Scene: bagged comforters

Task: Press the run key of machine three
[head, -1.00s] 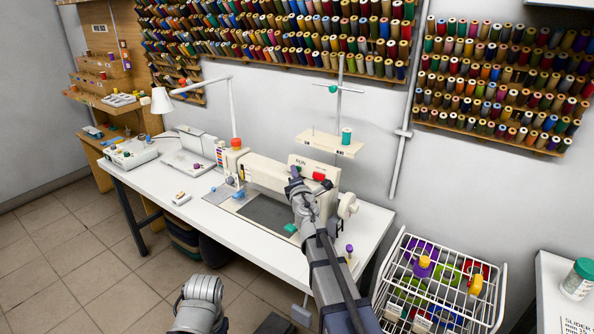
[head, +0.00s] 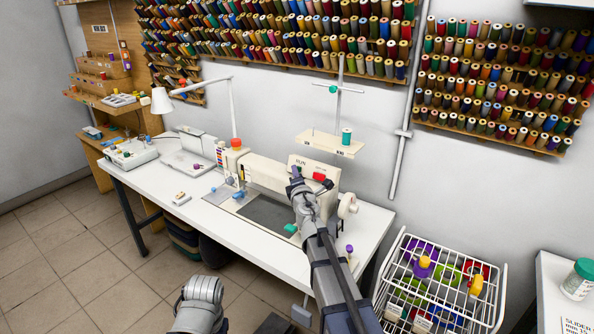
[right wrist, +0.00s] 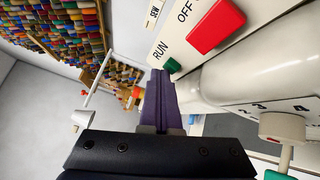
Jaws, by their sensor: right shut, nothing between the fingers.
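The sewing machine (head: 262,172) stands on the white table, with a panel lettered RUN on its upper right. In the right wrist view, a small green key (right wrist: 173,65) sits beside the word RUN. A larger red key (right wrist: 215,27) sits by the word OFF. My right gripper (head: 296,173) is shut and empty, its tips at the panel by the RUN lettering. In the right wrist view its purple fingers (right wrist: 159,85) end right beside the green key; I cannot tell whether they touch it.
A spool stand (head: 328,143) rises behind the machine, and a white handwheel (head: 348,205) is on its right. A white lamp (head: 162,100) and another device (head: 131,152) are on the left. A wire basket (head: 440,283) stands at the right.

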